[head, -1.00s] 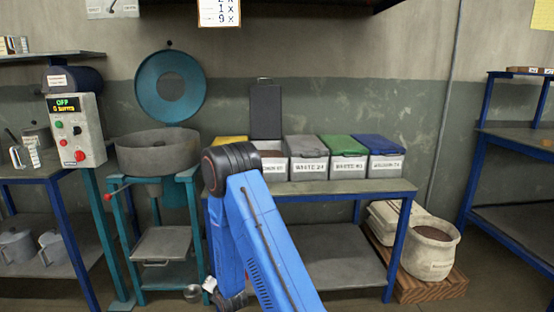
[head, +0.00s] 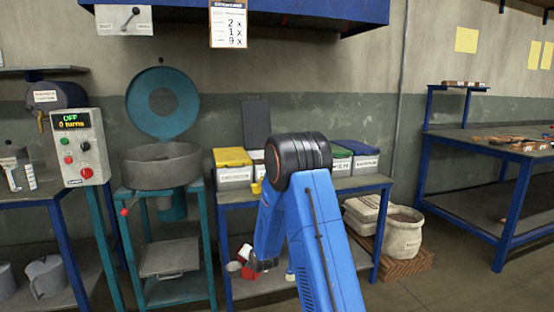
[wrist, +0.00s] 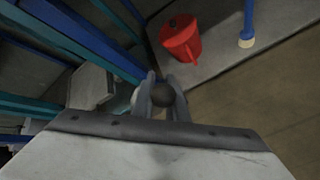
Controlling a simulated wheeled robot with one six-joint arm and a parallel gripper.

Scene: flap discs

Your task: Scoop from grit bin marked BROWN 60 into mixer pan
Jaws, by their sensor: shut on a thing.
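My gripper (head: 263,265) is low in front of the bench's lower shelf. In the wrist view my gripper (wrist: 164,97) is shut on a handle with a dark round knob (wrist: 163,95). It seems to be a scoop, with a pale cup (head: 233,266) left of the fingers; its contents cannot be seen. The grit bin with its dark lid (head: 256,122) raised stands beside the yellow-lidded bin. Its front (head: 259,157) is mostly hidden by my arm and its label is unreadable now. The grey mixer pan (head: 162,168) sits on a teal stand at left.
A yellow-lidded bin (head: 233,165) and a blue-lidded bin (head: 358,157) stand on the bench. The control box (head: 80,147) reads OFF. A sack (head: 402,232) stands at right.

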